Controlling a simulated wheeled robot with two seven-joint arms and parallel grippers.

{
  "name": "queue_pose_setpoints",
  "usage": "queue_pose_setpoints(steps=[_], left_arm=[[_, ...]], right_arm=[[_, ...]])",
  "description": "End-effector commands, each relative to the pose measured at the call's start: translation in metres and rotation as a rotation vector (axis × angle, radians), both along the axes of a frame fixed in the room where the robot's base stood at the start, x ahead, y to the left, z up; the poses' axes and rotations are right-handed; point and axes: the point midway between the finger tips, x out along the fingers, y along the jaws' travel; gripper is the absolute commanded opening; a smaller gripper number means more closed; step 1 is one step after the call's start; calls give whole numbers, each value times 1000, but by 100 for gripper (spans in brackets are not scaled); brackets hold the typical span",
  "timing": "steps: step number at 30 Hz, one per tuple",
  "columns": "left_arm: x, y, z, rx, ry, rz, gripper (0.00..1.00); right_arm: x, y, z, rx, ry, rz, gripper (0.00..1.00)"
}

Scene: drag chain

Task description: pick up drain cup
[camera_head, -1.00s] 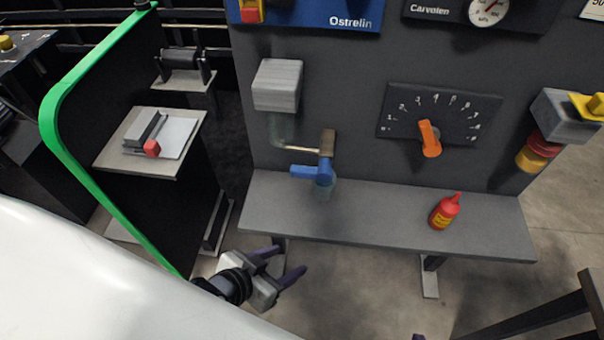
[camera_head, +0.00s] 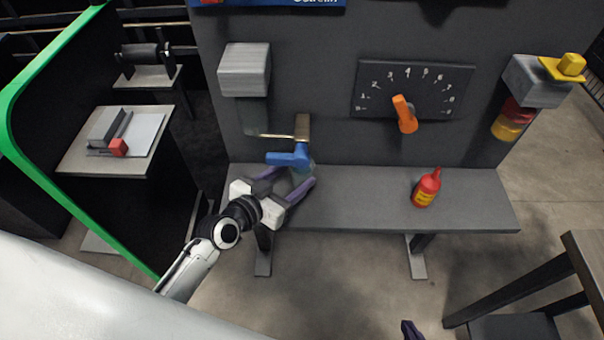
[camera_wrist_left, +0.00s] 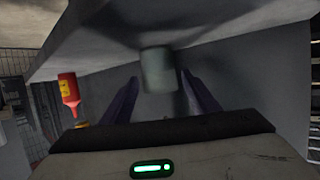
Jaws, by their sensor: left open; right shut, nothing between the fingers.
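The drain cup (camera_head: 302,173) is a small, translucent grey cylinder on the grey bench, below the blue tap (camera_head: 290,157). My left gripper (camera_head: 297,179) is open at the bench's front left, its purple fingers reaching toward the cup. In the left wrist view, which looks upside down, the cup (camera_wrist_left: 157,70) shows between the two fingertips, with a gap on each side. In the head view the fingers and tap partly hide it. Only a dark purple fingertip of my right gripper (camera_head: 411,330) shows at the bottom edge, away from the bench; it is shut.
A red bottle (camera_head: 427,188) stands on the bench (camera_head: 370,205), right of the cup. Behind are a panel with an orange dial (camera_head: 404,114) and a grey box (camera_head: 245,69). A green-edged partition (camera_head: 25,85) stands left. The middle of the bench is clear.

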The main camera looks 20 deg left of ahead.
Motion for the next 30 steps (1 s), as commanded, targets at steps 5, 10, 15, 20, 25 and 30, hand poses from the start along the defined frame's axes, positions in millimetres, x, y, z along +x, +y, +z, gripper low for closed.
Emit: queue_pose_setpoints(steps=[5, 10, 15, 20, 25, 30], left_arm=[[27, -10, -3, -2, 0, 1, 55], [38, -13, -7, -1, 0, 0, 55], [38, -13, -7, -1, 0, 1, 55], [38, -13, -7, -1, 0, 1, 35], [38, -12, -7, -1, 0, 1, 24], [38, -12, -6, 0, 0, 1, 24]], right_arm=[[1, 0, 1, 0, -2, -1, 0], [1, 0, 0, -1, -3, 0, 0], [1, 0, 0, -1, -2, 0, 0], [1, 0, 0, -1, -1, 0, 0], [1, 0, -1, -1, -1, 0, 0], [1, -1, 0, -1, 0, 0, 0]])
